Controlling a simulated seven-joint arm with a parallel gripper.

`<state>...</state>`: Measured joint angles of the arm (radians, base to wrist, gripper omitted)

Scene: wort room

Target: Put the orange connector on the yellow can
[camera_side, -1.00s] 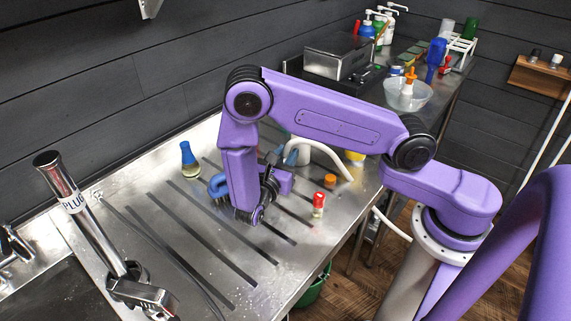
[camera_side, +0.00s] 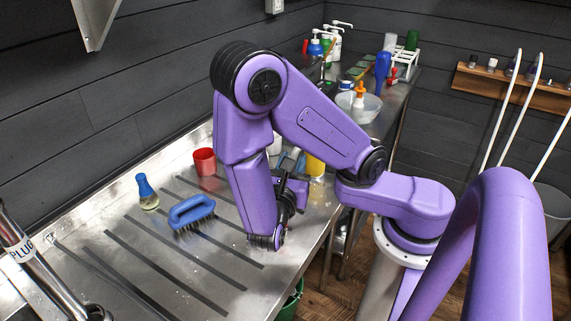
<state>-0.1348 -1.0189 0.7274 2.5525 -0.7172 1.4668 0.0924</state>
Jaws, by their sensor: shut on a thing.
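The yellow can (camera_side: 315,166) stands near the back right of the steel drainboard, just behind my arm, which partly covers it. My gripper (camera_side: 268,242) is low over the drainboard near its right front edge, in front of the can and apart from it. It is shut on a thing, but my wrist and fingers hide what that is. The orange connector does not show now, and its earlier place is covered by my arm.
A blue brush (camera_side: 191,212), a blue-topped bottle (camera_side: 147,193) and a red cup (camera_side: 204,161) stand left of my arm. A clear bowl (camera_side: 358,106) is on the far counter. The drainboard's left front part (camera_side: 150,262) is free.

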